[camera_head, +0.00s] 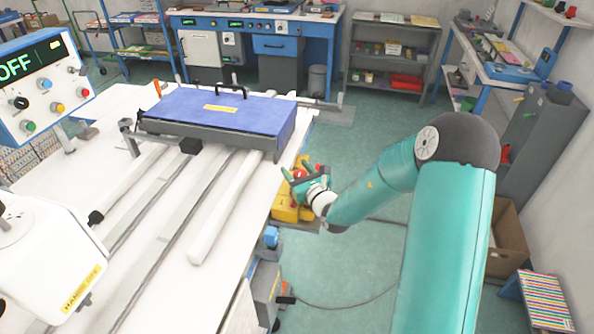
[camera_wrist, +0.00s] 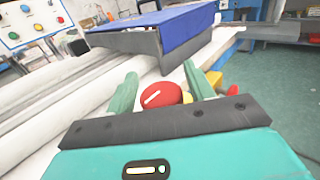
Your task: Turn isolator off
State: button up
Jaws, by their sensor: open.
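The isolator is a red round knob (camera_wrist: 161,95) with a slanted white mark, on a yellow box (camera_head: 284,208) at the right edge of the white table. The red knob also shows in the head view (camera_head: 299,174), partly hidden by my gripper. My gripper (camera_wrist: 159,72) is open, with its two green fingers on either side of the knob in the wrist view. I cannot tell whether the fingers touch it. In the head view my gripper (camera_head: 306,180) is at the yellow box. Part of the knob is hidden behind the gripper's dark edge in the wrist view.
A control panel (camera_head: 44,84) at the left has a display reading OFF. The white table (camera_head: 160,225) carries rails and a blue padded block (camera_head: 222,109) near the gripper. A cardboard box (camera_head: 508,236) stands at the right. The green floor (camera_head: 365,130) beyond my arm is clear.

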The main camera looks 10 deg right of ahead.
jog(key=shift+o, duration=0.3)
jog(key=shift+s, duration=0.1)
jog(key=v, duration=1.3)
jog(key=shift+s+d, duration=0.15)
jog(key=shift+s, duration=0.15)
jog(key=s+a+r+n+g+y, duration=0.2)
jog(key=a+r+n+g+y, duration=0.1)
jog(key=a+r+n+y, duration=0.15)
jog(key=s+a+r+n+g+y, duration=0.3)
jog(key=a+n, duration=0.3)
jog(key=s+a+r+n+g, duration=0.2)
jog(key=s+a+n+g, duration=0.4)
jog(key=s+n+g, duration=0.35)
jog(key=s+d+r+n+t+h, duration=0.2)
jog(key=s+d+r+n+h, duration=0.2)
jog(key=d+n+h, duration=0.2)
jog(key=s+d+r+n+t+h, duration=0.1)
jog(key=s+d+r+n+h, duration=0.2)
jog(key=d+n+h, duration=0.3)
jog(key=shift+s+d+r+n+t, duration=0.35)
jog(key=shift+s+r+n, duration=0.05)
jog(key=shift+s, duration=0.45)
